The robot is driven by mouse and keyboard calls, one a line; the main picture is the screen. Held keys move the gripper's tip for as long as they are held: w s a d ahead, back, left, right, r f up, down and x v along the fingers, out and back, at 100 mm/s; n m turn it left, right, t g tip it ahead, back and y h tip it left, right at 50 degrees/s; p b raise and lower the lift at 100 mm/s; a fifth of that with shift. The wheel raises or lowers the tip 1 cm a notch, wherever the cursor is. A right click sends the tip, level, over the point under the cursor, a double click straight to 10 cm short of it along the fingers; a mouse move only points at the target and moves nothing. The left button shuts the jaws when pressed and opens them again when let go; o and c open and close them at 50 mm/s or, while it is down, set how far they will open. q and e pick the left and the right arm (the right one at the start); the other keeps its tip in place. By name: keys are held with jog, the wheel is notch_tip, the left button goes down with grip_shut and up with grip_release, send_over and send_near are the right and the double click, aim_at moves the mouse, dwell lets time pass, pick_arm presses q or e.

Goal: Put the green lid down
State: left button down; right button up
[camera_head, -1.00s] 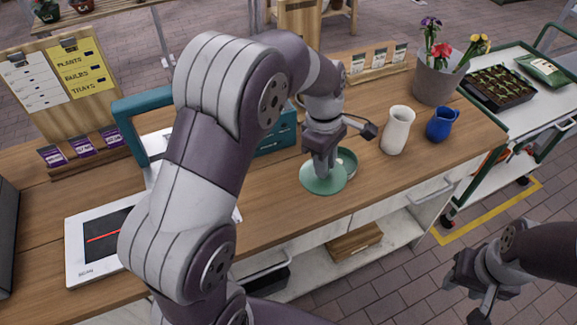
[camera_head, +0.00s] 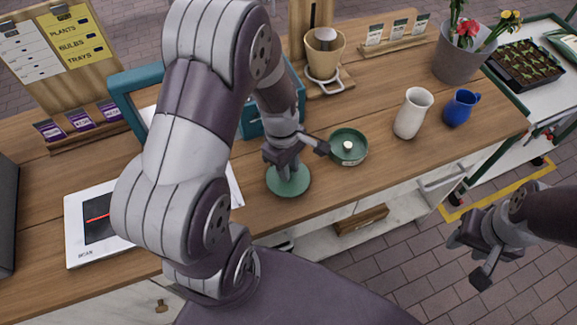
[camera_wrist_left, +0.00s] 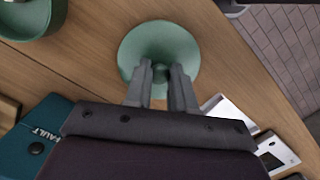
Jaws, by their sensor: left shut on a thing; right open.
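The green lid (camera_head: 290,184) is a round disc held under my left gripper (camera_head: 285,165), low over the wooden counter near its front edge. In the left wrist view the lid (camera_wrist_left: 160,40) shows its face, with the fingers of my left gripper (camera_wrist_left: 161,78) shut on its middle knob. I cannot tell whether the lid touches the counter. An open round green dish (camera_head: 349,152) with a small pale knob or item inside stands just right of the lid. My right gripper (camera_head: 480,259) is open and empty, off the counter's front at the right.
A white vase (camera_head: 412,113) and a blue jug (camera_head: 461,107) stand right of the dish. A teal box (camera_head: 270,110) is behind my left arm. A scanner pad (camera_head: 92,222) lies at left. A potted plant (camera_head: 461,60) stands at back right.

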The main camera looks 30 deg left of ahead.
pick_arm(q)
jog(key=shift+f, duration=0.65)
jog(key=shift+f, duration=0.15)
jog(key=c, duration=0.9)
grip_release()
jog(key=shift+c, duration=0.2)
notch_tip(320, 180, up, 12)
jog(key=a, duration=0.1)
jog(key=s+d+m, duration=0.1)
jog(key=m, duration=0.4)
jog(key=s+d+f+m+t+y, duration=0.1)
jog(key=m, duration=0.4)
jog(key=s+d+f+m, duration=0.1)
jog(key=s+m, duration=0.1)
jog(key=m, duration=0.4)
jog(key=shift+s+d+t, duration=0.1)
jog(key=shift+d+t, duration=0.15)
jog(key=shift+t, duration=0.15)
